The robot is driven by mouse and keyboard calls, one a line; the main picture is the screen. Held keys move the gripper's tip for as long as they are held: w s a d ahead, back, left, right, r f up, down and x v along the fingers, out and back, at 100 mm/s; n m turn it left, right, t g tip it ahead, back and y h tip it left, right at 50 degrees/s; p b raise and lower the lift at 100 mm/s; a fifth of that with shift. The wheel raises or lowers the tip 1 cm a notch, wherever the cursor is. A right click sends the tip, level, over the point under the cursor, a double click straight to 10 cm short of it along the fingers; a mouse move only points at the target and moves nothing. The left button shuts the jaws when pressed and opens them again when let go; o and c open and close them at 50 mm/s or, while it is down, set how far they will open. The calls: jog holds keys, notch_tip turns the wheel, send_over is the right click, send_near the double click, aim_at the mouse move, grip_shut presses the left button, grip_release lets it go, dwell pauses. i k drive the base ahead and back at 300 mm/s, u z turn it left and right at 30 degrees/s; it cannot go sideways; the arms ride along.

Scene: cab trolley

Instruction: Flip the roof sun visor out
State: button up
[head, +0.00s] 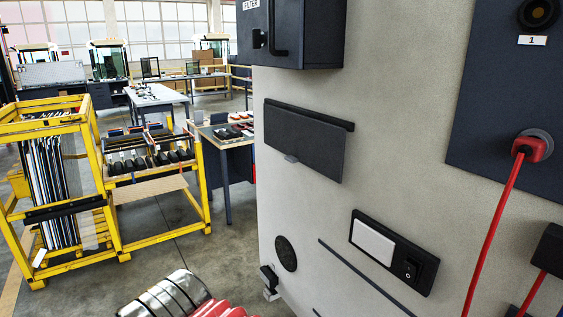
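The roof sun visor (305,142) is a dark grey rectangular flap on the pale cab panel, in the middle of the head view. The flap appears to lie close against the panel. My gripper's fingers do not show. A silver and red part at the bottom edge looks like my arm, below and left of the visor and apart from it.
A dark cabinet marked FILTER (292,32) with a black handle juts out above the visor. A switch plate (394,252) and a round black grille (286,254) sit below it. A red plug (532,148) with a hanging cable is at right. Yellow racks (108,224) stand at left.

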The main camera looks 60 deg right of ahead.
aim_at(318, 145)
jog(key=i, duration=0.95)
jog(key=u, duration=0.05)
